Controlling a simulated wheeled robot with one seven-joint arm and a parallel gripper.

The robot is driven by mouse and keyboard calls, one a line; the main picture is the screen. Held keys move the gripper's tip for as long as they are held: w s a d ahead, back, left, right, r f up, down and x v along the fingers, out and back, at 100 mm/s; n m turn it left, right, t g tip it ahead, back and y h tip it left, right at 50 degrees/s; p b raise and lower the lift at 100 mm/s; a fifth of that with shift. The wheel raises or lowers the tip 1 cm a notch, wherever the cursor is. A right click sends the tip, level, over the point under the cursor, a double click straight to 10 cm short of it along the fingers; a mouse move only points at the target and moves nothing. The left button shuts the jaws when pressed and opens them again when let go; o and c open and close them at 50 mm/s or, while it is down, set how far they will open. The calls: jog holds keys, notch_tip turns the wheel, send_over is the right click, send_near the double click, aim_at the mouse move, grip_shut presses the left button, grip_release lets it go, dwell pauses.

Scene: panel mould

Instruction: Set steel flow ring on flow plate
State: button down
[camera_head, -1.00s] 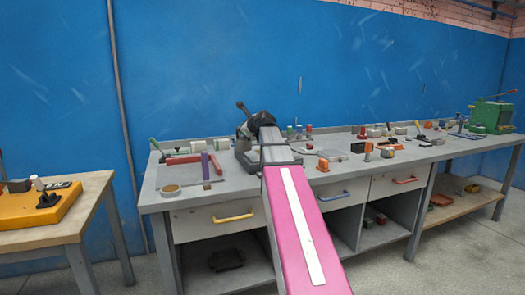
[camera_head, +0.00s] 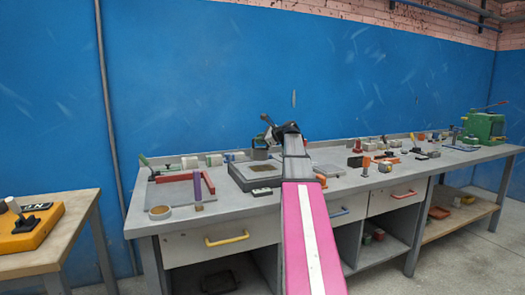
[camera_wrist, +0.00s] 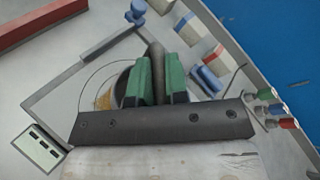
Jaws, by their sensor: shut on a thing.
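My gripper (camera_wrist: 157,80) shows its two green fingers shut on the wall of a dark grey ring, the steel flow ring (camera_wrist: 124,82). The fingers and the dark jaw bar hide much of the ring. In the head view the ring (camera_head: 260,152) is a small dark band under my gripper (camera_head: 268,139), over the back part of the flow plate (camera_head: 244,180). The flow plate is a grey square slab with a brownish patch in its middle. In the wrist view the plate (camera_wrist: 62,103) lies below the ring. I cannot tell whether ring and plate touch.
A red angle bar (camera_head: 178,177), a purple post (camera_head: 197,188) and a tape roll (camera_head: 159,212) are left of the plate. Several small blocks stand along the bench's back. The bench's front left is mostly clear.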

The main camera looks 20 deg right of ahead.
aim_at(263, 149)
jog(key=shift+w+d+f, duration=0.3)
jog(key=shift+d+f, duration=0.1)
jog(key=shift+d, duration=0.25)
jog(key=shift+f, duration=2)
jog(key=c, duration=1.1)
grip_release()
jog(key=shift+f, duration=0.1)
jog(key=v, duration=1.2)
jog(key=shift+a, duration=0.1)
jog(key=shift+s, duration=0.1)
